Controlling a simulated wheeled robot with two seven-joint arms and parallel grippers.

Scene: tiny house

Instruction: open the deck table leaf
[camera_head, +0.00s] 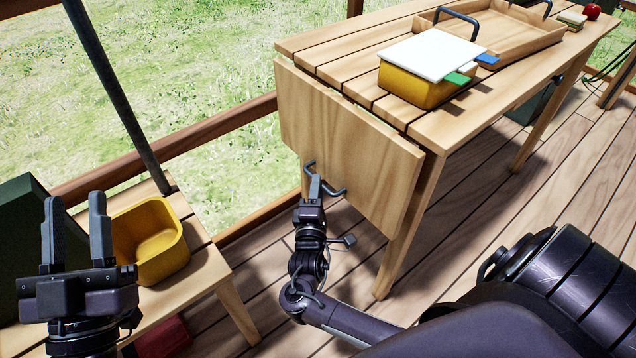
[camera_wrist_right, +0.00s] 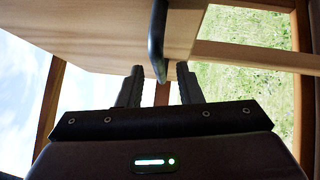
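The deck table leaf (camera_head: 345,150) is a wooden panel hanging down from the near end of the slatted deck table (camera_head: 350,62). A dark bar handle (camera_head: 338,191) is fixed low on the leaf's outer face. My right gripper (camera_head: 315,183) is at this handle. In the right wrist view, my right gripper (camera_wrist_right: 158,85) has its fingers apart, with the handle (camera_wrist_right: 157,40) reaching between the fingertips; contact is unclear. The leaf's face (camera_wrist_right: 90,35) fills the upper part there. My left gripper (camera_head: 76,215) is open and empty at the left, pointing up, away from the leaf.
A yellow bin (camera_head: 150,240) stands on a low wooden bench (camera_head: 205,262) at left. On the table are a yellow box with a white lid (camera_head: 430,55), a wooden tray (camera_head: 510,40) and a red apple (camera_head: 592,11). A wooden railing (camera_head: 110,180) runs behind.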

